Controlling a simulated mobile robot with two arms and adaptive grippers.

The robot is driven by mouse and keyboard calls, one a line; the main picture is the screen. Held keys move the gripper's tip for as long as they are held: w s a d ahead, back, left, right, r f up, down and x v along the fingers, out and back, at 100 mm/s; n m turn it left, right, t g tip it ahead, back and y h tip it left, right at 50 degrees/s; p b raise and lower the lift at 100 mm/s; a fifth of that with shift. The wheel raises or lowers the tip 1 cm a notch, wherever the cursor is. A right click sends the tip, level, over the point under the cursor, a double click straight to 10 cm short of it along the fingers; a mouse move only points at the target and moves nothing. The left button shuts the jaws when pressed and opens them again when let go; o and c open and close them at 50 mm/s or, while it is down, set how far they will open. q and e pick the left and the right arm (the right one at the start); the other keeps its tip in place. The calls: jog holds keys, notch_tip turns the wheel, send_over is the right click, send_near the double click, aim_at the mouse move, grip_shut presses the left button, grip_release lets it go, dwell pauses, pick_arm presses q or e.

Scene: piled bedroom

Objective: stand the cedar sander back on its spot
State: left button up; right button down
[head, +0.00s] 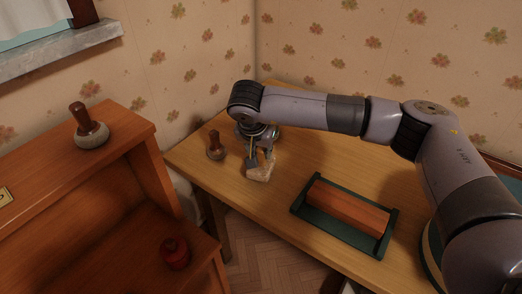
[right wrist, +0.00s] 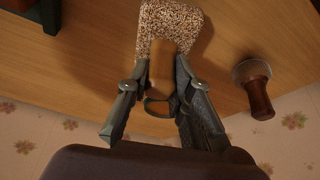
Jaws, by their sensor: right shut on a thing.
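The sander looks like a speckled beige block (right wrist: 172,28) with a light tan wooden handle (right wrist: 162,62). In the head view it shows as a pale block (head: 260,172) near the table's left end. My right gripper (head: 258,150) is above it; in the right wrist view the fingers (right wrist: 160,98) are shut on the handle. The block is at or just above the tabletop; I cannot tell if it touches. Its spot is not clearly marked in view. My left gripper is not in view.
A dark-handled tool with a round grey base (head: 215,147) stands left of the sander on the wooden table (head: 275,212). A green tray (head: 330,232) holds a reddish-brown block (head: 348,207). A similar round-based tool (head: 90,128) and a red jar (head: 174,252) stand on the left furniture.

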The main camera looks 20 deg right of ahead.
jog(key=shift+f+b, duration=0.8)
jog(key=shift+f, duration=0.15)
jog(key=c, duration=1.3)
grip_release()
jog(key=shift+c, duration=0.2)
jog(key=shift+p+v, duration=0.6)
jog(key=shift+v, duration=0.35)
jog(key=shift+p+v, duration=1.45)
jog(key=shift+v, duration=1.65)
